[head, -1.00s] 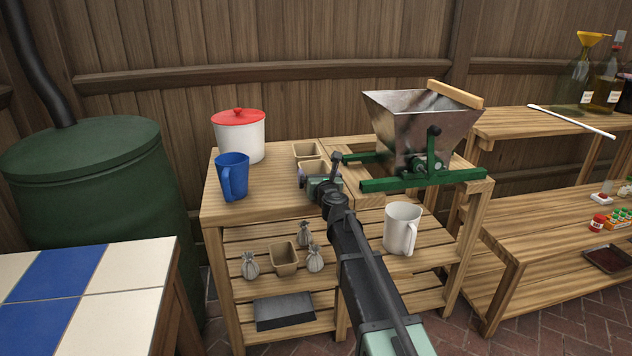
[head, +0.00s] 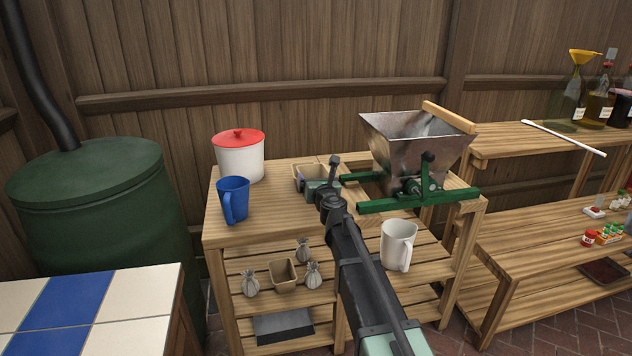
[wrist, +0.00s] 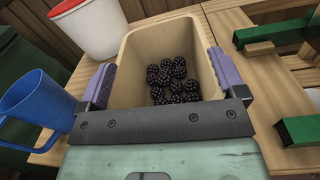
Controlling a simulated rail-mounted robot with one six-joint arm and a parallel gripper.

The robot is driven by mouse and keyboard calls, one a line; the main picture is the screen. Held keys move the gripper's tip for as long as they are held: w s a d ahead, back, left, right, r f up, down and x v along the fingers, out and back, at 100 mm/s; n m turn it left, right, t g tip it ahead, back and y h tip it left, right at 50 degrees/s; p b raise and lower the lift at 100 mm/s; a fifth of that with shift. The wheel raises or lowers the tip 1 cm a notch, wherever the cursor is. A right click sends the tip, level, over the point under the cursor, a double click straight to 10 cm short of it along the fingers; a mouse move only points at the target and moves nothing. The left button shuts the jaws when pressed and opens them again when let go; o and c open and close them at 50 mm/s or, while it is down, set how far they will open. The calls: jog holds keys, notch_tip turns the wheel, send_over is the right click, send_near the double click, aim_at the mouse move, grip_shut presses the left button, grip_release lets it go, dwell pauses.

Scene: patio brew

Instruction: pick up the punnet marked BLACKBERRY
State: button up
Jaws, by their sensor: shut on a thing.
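A tan punnet (wrist: 186,54) with several blackberries (wrist: 172,80) at its bottom fills the middle of the wrist view. My gripper (wrist: 165,85) is shut on it, with a purple pad against each side wall. In the head view the punnet (head: 307,171) shows just beyond my gripper (head: 317,181), over the back of the wooden stand, left of the green-framed crusher. I cannot tell how far its base is above the top. No marking shows on the walls in view.
A red-lidded white pot (head: 238,160) and a blue jug (head: 233,199) stand to the left. The metal hopper crusher (head: 412,150) is close on the right. A white mug (head: 397,245), small sacks and another tan punnet (head: 285,273) are lower down.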

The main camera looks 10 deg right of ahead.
notch_tip(320, 180, up, 14)
jog(key=p, duration=1.1)
